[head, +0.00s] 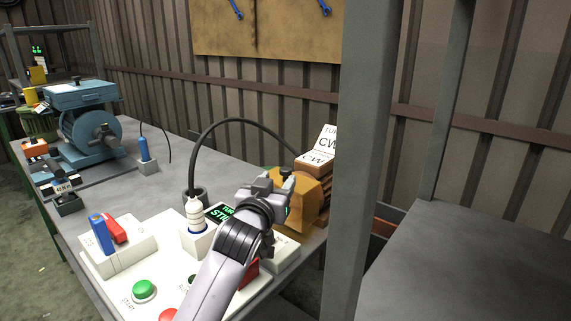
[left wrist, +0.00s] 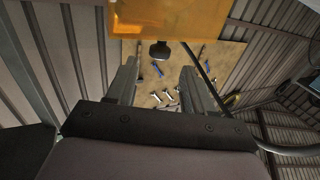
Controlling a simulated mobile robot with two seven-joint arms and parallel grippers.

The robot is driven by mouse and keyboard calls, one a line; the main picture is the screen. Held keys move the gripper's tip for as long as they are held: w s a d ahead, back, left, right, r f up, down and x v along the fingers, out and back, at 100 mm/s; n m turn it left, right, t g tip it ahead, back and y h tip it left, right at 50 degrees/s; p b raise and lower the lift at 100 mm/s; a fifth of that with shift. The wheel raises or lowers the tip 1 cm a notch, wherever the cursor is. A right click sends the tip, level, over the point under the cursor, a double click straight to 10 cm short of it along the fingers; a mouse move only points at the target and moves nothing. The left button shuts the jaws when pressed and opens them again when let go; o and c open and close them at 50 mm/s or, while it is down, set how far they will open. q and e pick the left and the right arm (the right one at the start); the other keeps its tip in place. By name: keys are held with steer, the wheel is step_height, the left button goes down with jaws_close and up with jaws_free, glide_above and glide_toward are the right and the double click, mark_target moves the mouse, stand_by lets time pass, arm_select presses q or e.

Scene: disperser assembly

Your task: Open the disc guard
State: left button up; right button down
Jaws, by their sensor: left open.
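The disc guard (head: 313,200) is an orange-yellow box at the back right corner of the table, partly hidden behind my left gripper. In the left wrist view an orange panel (left wrist: 180,18), which looks like the guard, crosses the top edge. A dark knob (left wrist: 160,50) hangs below that panel, beyond the fingertips and roughly centred between them. My left gripper (head: 276,180) is in front of the guard in the head view. Its fingers stand apart with nothing between them in the left wrist view (left wrist: 160,84). Whether it touches the guard cannot be told. My right gripper is not in view.
A white control panel (head: 103,268) with a green button (head: 144,290) lies in front. A white bottle (head: 194,214) stands beside my left arm. A black hose (head: 240,121) arches behind it. A grey post (head: 360,150) rises right of the guard. A blue machine (head: 88,125) stands far left.

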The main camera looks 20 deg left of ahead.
mark_target(284, 172)
arm_select(q)
steer(key=shift+w, duration=3.35)
steer(key=shift+c, duration=0.3)
steer(key=shift+r, duration=0.1)
jaws_close()
